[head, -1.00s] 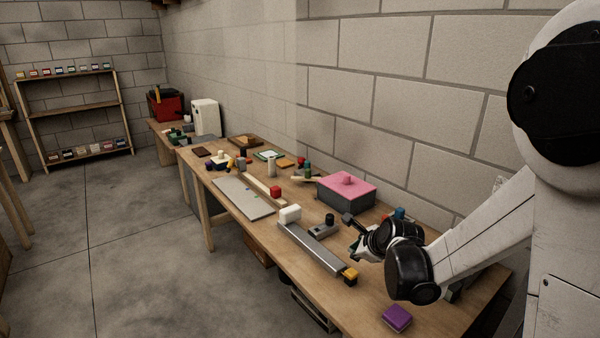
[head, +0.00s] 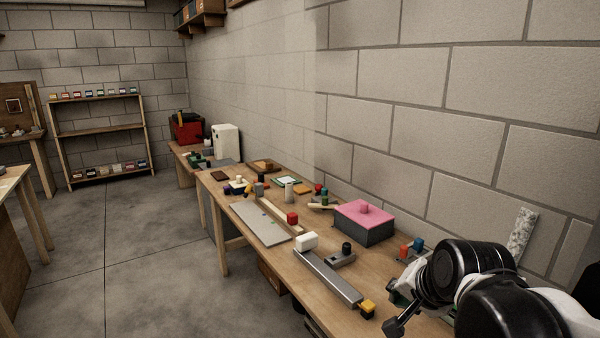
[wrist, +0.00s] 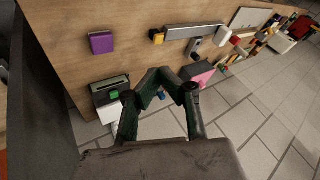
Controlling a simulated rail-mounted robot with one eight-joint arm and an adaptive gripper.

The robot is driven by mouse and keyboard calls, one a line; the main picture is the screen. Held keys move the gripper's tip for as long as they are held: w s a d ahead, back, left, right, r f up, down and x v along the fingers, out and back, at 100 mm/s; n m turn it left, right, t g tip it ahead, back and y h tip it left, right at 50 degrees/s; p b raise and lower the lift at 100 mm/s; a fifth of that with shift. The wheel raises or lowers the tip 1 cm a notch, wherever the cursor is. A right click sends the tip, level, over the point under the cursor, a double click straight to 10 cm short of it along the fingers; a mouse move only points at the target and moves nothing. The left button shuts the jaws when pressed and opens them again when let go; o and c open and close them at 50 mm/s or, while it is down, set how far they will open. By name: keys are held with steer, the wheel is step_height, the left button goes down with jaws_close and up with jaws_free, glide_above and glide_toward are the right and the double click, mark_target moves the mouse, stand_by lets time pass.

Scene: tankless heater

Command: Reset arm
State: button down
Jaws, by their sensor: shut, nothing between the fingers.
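My gripper (head: 396,312) is at the lower right of the head view, over the near part of the long workbench (head: 285,262). It is partly hidden by my black and white arm. In the wrist view my gripper (wrist: 164,76) shows its dark linked fingers closed together with nothing between them. The fingers stand apart from the objects on the bench.
A pink-topped grey box (head: 364,222) stands by the block wall. A grey bar with a yellow end (head: 333,279) lies along the bench's front edge. The wrist view shows a purple block (wrist: 102,43) and a green-topped device (wrist: 109,88). Floor left is clear.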

steer(key=s+n, duration=0.8)
steer(key=s, duration=0.3)
steer(key=shift+s+d+g+h, duration=0.3)
steer(key=shift+d+h, duration=0.05)
steer(key=shift+h, duration=0.05)
